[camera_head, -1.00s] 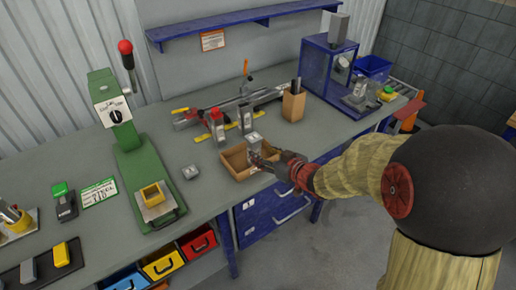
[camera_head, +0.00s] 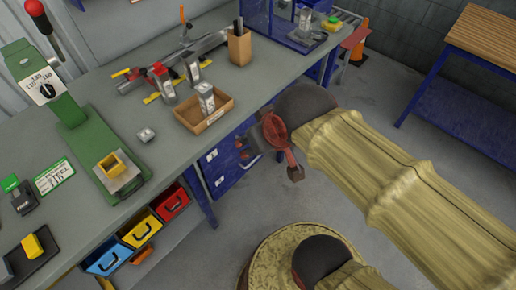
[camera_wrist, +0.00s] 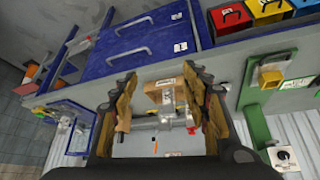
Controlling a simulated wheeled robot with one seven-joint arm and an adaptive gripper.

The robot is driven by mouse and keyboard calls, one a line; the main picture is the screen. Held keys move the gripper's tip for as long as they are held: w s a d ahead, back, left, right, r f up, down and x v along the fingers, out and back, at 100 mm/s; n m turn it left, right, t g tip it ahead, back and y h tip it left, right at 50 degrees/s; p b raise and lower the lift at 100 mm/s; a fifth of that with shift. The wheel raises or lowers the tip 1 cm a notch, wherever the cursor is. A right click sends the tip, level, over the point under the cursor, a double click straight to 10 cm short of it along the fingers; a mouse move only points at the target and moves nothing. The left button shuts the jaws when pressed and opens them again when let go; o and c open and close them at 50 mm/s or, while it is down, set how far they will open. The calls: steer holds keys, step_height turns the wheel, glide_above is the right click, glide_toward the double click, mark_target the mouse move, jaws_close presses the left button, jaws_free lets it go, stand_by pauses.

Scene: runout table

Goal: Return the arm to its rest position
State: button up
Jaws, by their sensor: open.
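My arm (camera_head: 370,160) reaches in from the right in the head view. My gripper (camera_head: 268,158) is off the front edge of the workbench, apart from the cardboard tray (camera_head: 187,122) and to its right. Its two fingers are spread in the wrist view (camera_wrist: 160,82), with nothing held between them. A grey metal block (camera_head: 205,98) stands upright in the tray. The tray also shows beyond the fingers in the wrist view (camera_wrist: 160,95), partly hidden by them.
Blue drawers (camera_head: 232,170) sit under the bench (camera_head: 130,82) close to my gripper. A green press (camera_head: 85,135) stands at left, a cardboard holder (camera_head: 240,47) at the back. Bare floor (camera_head: 390,110) lies right of the bench; a wooden-topped table (camera_head: 485,40) stands beyond.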

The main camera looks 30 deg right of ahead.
steer(key=shift+s+a+g, duration=0.15)
steer(key=shift+s+a, duration=0.2)
steer(key=shift+s, duration=0.25)
steer(key=shift+s+a+g, duration=0.15)
steer(key=shift+s+a, duration=0.15)
steer(key=shift+s, duration=0.25)
stand_by(0.4)
